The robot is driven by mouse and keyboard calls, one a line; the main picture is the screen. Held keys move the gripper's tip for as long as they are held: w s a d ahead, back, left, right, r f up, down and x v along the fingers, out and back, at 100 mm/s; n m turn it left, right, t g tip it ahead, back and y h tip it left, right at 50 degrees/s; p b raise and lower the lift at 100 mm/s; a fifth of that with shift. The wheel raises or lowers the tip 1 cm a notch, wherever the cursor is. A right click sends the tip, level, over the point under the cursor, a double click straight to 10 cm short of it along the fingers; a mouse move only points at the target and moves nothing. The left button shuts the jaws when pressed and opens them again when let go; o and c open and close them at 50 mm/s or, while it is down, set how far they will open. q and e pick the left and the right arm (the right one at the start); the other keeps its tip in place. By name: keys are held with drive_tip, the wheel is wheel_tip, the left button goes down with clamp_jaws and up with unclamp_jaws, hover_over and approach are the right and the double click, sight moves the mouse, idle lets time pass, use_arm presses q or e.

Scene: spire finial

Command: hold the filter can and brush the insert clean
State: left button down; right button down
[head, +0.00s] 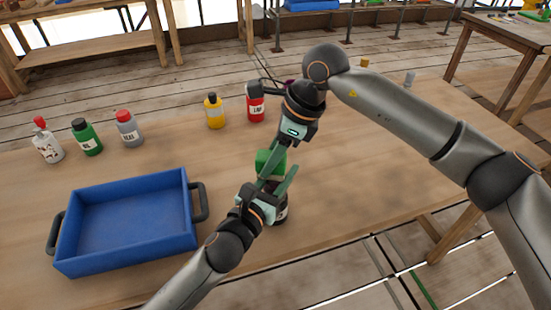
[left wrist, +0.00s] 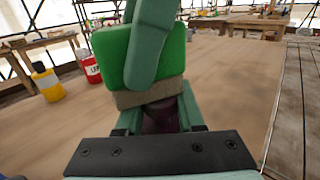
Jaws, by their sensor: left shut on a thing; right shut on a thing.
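My left gripper (head: 266,192) is shut on the filter can (head: 281,213), a dark can with a pale patch, mostly hidden by the gripper in the head view. In the left wrist view a dark purplish part of the can (left wrist: 160,122) shows between the fingers. My right gripper (head: 276,166) points down from above and is shut on the brush (head: 267,161), a green block. In the left wrist view the green brush block (left wrist: 112,58) has beige bristles (left wrist: 150,95) directly over the can's top. The insert is hidden; I cannot tell whether the bristles touch it.
A blue tray (head: 188,180) with dark handles stands empty at the left. Several bottles line the back: white (head: 48,148), green (head: 86,140), grey (head: 128,130), yellow (head: 214,113) and red (head: 255,105). The wooden table (head: 360,180) is clear right of the grippers.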

drive_tip(key=shift+s+d+f, duration=0.1)
drive_tip(key=shift+s+d, duration=0.65)
drive_tip(key=shift+s, duration=0.05)
drive_tip(key=shift+w+a, duration=0.8)
drive_tip(key=shift+s+d, duration=0.75)
drive_tip(key=shift+d, duration=0.05)
drive_tip(key=shift+w+a, duration=0.75)
drive_tip(key=shift+a, duration=0.05)
drive_tip(key=shift+d, duration=0.1)
drive_tip(key=shift+s+d, duration=0.35)
drive_tip(key=shift+s, duration=0.05)
drive_tip(key=d+v, duration=0.1)
drive_tip(key=v, duration=0.7)
drive_tip(key=shift+w+d, duration=0.25)
drive_tip(key=shift+d, duration=0.2)
drive_tip(key=shift+a+f, duration=0.1)
drive_tip(key=shift+a, duration=0.05)
